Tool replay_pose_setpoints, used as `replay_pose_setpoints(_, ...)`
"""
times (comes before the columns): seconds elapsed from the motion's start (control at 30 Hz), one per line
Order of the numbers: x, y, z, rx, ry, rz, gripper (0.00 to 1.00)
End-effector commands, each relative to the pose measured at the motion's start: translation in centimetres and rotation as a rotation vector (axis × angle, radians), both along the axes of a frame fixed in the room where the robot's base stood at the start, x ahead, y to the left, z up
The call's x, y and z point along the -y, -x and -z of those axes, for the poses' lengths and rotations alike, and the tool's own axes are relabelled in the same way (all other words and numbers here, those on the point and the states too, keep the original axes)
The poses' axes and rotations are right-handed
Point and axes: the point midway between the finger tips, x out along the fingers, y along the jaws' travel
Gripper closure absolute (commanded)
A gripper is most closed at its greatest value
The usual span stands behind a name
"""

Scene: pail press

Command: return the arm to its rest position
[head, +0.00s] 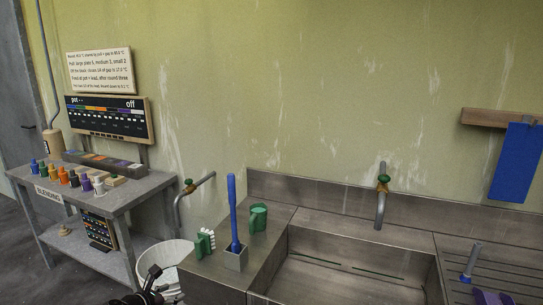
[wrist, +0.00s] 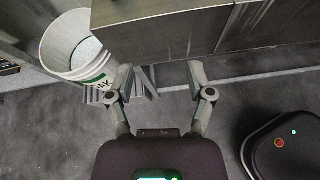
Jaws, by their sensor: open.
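My gripper (wrist: 160,83) is open in the wrist view. Its two fingers are spread apart with nothing between them, over the grey floor in front of the metal sink unit. A white pail (wrist: 57,60) with a green label stands to the left of the fingers, apart from them. In the head view part of my arm (head: 150,290) shows at the bottom edge, in front of the white pail (head: 170,256). The fingertips are hidden in the head view.
A grey bench (head: 150,186) with small coloured bottles stands left. Floor (wrist: 180,125) below the gripper is mostly clear.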

Motion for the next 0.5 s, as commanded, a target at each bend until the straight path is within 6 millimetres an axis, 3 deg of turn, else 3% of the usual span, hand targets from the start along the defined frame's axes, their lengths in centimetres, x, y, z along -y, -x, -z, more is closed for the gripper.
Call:
replay_pose_setpoints(0.27,4.4,-1.6,0.3,-0.021,-0.126,0.133,0.32)
replay_pose_setpoints(0.5,11.0,-3.2,0.9,-0.038,-0.321,0.350,0.32)
